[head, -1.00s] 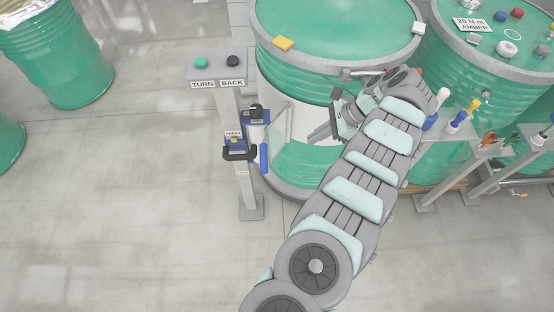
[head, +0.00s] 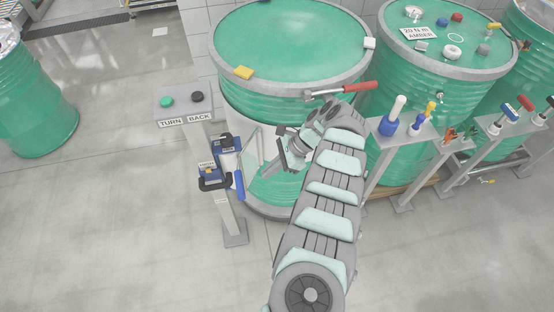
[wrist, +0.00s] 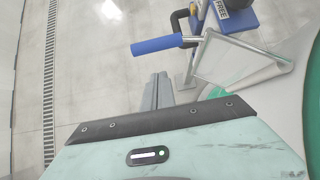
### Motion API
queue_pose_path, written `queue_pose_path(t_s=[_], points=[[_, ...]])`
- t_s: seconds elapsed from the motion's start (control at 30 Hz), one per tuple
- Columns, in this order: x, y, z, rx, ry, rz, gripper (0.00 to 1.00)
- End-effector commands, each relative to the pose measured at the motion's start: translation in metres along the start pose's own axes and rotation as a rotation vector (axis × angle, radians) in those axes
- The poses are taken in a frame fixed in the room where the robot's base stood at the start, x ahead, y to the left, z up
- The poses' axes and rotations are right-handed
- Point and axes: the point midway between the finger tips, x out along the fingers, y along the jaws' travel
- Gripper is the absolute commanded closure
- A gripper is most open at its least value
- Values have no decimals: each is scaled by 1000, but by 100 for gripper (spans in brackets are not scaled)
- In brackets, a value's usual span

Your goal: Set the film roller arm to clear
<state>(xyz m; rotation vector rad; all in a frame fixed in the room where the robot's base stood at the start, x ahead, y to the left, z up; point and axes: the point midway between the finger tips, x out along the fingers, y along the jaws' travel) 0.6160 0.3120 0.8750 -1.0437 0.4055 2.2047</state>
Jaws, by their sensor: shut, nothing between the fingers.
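The film roller arm shows in the wrist view as a blue grip (wrist: 157,45) on a thin metal frame (wrist: 240,62). In the head view the blue grip (head: 239,185) hangs at the front of a post, beside the near green drum (head: 290,50). A blue unit with a black bracket (head: 214,183) is on the post; a label reading FREE (wrist: 221,8) shows in the wrist view. My gripper (wrist: 157,78) is shut and empty, apart from the grip and below it in the wrist picture. In the head view my gripper (head: 281,146) is right of the blue grip, in front of the drum.
A post with TURN and BACK buttons (head: 183,103) stands left of the drum. A red-handled wrench (head: 342,90) lies at the drum's rim. Tool stands (head: 400,132) with coloured handles are at right. The floor at left is mostly clear.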

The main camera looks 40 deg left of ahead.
Motion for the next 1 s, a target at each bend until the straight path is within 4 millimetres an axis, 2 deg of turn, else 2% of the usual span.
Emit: queue_pose_path(t_s=[0.03,0.13,0.4,0.57,1.0], points=[[14,2,0,2,-5,4,100],[35,1,1,-1,-4,3,100],[54,0,20,-2,0,-1,100],[60,1,24,1,-1,0,100],[61,0,25,1,0,0,100]])
